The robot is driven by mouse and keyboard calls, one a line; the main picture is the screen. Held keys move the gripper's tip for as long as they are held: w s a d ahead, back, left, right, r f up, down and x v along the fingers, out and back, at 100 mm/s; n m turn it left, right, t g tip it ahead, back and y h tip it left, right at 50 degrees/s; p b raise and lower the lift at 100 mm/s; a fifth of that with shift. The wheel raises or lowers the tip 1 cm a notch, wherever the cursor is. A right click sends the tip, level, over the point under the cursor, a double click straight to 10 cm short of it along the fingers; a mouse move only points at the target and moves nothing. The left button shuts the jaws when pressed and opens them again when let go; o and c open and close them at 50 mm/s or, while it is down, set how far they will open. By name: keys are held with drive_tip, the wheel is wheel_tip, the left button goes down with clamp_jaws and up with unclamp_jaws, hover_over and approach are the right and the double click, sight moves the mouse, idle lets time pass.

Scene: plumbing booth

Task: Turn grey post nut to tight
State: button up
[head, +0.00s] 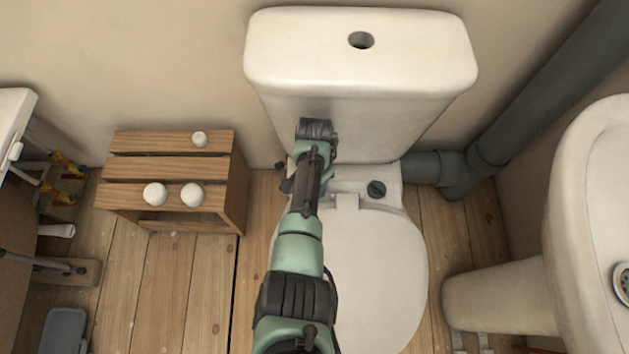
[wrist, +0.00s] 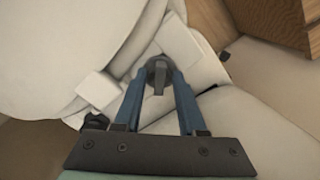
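The grey post nut (wrist: 157,72), a round knob with a raised fin, sits on the white toilet (head: 372,265) between the seat and the cistern. In the wrist view my gripper (wrist: 159,80) has its two blue fingers on either side of this nut, with the fin between them. The fingers stand apart, with small gaps to the fin, so the gripper looks open around the nut. In the head view my arm hides this nut and the fingertips. A second dark grey nut (head: 376,189) sits on the right of the hinge, clear of my gripper.
The cistern (head: 360,55) rises right behind the nuts. A wooden crate (head: 165,168) with white knobs stands to the left. A grey pipe (head: 535,100) and a white basin (head: 590,200) are on the right. Wooden floor shows between crate and toilet.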

drive_tip(key=shift+o, duration=1.3)
drive_tip(key=shift+r, duration=0.1)
wheel_tip(320, 180, up, 13)
drive_tip(key=p, duration=0.6)
